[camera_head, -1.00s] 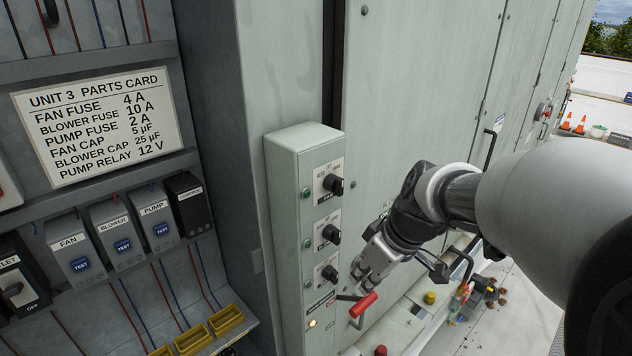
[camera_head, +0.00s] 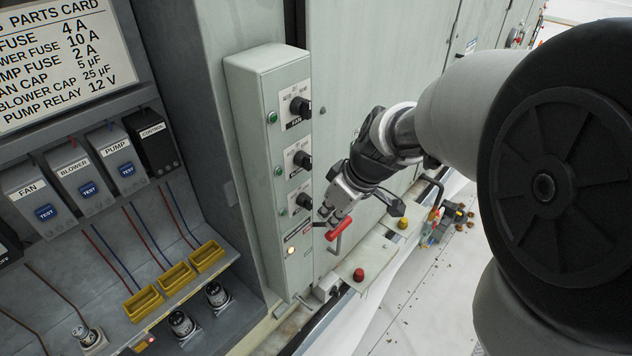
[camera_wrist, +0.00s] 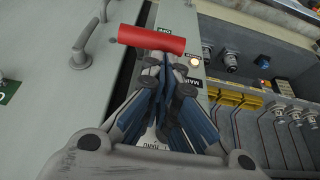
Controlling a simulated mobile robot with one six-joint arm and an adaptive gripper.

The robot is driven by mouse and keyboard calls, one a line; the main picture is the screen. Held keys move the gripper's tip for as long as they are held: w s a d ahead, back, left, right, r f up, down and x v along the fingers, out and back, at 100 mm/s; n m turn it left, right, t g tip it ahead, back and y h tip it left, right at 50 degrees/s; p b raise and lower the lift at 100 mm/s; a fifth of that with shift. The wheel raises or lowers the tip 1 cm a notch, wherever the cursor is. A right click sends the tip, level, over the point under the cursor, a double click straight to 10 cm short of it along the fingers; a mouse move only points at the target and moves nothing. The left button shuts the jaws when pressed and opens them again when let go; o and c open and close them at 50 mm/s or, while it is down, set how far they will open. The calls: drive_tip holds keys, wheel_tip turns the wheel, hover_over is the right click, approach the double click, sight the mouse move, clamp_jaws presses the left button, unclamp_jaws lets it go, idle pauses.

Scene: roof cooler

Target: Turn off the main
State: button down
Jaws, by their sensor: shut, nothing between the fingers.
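The main switch is a lever with a red grip (camera_head: 339,228) low on the side of the grey-green control box (camera_head: 262,180). Its grip sticks out from the box on a thin dark rod. In the wrist view the red grip (camera_wrist: 152,40) lies across the picture just beyond my fingertips, near the label "MAIN" (camera_wrist: 193,82). My gripper (camera_head: 328,212) is shut and empty, right beside the grip; I cannot tell whether it touches it. My gripper (camera_wrist: 166,68) also fills the lower middle of the wrist view. A lit lamp (camera_head: 291,250) glows beside the lever.
Black rotary knobs (camera_head: 301,107) sit above the lever on the box. At left is an open cabinet with fuse blocks (camera_head: 84,178) and yellow bins (camera_head: 175,278). Red (camera_head: 359,275) and yellow (camera_head: 403,224) knobs stand on a low ledge to the right.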

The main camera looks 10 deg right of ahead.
drive_tip(key=shift+s+d+f+b, duration=0.2)
drive_tip(key=shift+s+f+b, duration=0.1)
drive_tip(key=shift+b, duration=0.4)
